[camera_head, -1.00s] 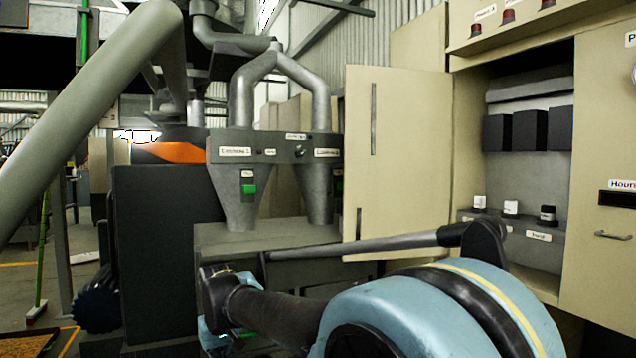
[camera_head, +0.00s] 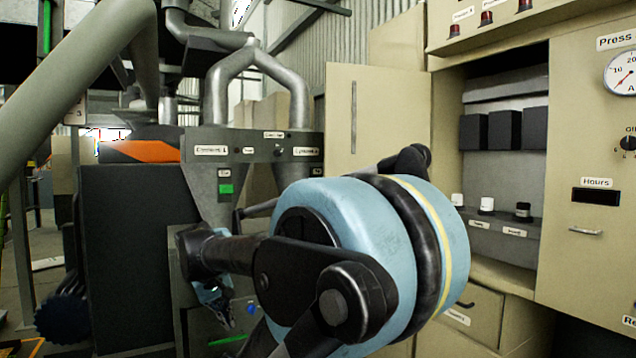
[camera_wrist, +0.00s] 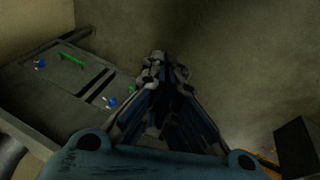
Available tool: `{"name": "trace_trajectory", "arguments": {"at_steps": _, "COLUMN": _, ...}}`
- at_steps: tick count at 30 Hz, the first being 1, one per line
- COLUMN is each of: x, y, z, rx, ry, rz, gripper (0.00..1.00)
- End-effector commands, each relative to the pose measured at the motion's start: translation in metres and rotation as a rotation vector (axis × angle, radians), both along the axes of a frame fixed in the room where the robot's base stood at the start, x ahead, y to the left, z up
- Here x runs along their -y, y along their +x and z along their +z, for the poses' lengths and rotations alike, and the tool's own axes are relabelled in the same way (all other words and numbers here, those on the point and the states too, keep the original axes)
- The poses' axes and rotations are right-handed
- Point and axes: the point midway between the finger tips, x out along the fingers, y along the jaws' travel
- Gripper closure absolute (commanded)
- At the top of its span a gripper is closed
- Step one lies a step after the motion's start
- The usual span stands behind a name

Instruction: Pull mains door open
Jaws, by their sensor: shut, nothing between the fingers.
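A cream cabinet door (camera_head: 377,112) with a long thin vertical handle stands swung open in the head view, left of an open compartment (camera_head: 500,90). Which panel is named mains cannot be read. My gripper (camera_head: 215,295) is small and partly hidden in the head view, low and left of the door, in front of the grey machine. In the wrist view its fingers (camera_wrist: 160,75) meet at their tips with nothing between them. My arm hides the lower part of the door.
The cabinet's right front (camera_head: 590,180) has a gauge, an hours display and a small handle (camera_head: 585,231). A drawer (camera_head: 470,312) sits below the compartment. A grey machine with a dark panel (camera_head: 140,250) stands at left. A grey box with a green bar shows in the wrist view (camera_wrist: 60,85).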

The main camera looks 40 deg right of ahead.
Motion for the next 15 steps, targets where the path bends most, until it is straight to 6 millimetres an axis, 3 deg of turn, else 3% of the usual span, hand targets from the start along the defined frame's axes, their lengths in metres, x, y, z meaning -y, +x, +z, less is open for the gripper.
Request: {"name": "trace_trajectory", "arguments": {"at_steps": 15, "x": 0.171, "y": 0.13, "z": 0.156, "rx": -0.029, "ry": -0.537, "rz": -0.112, "gripper": 1.0}}
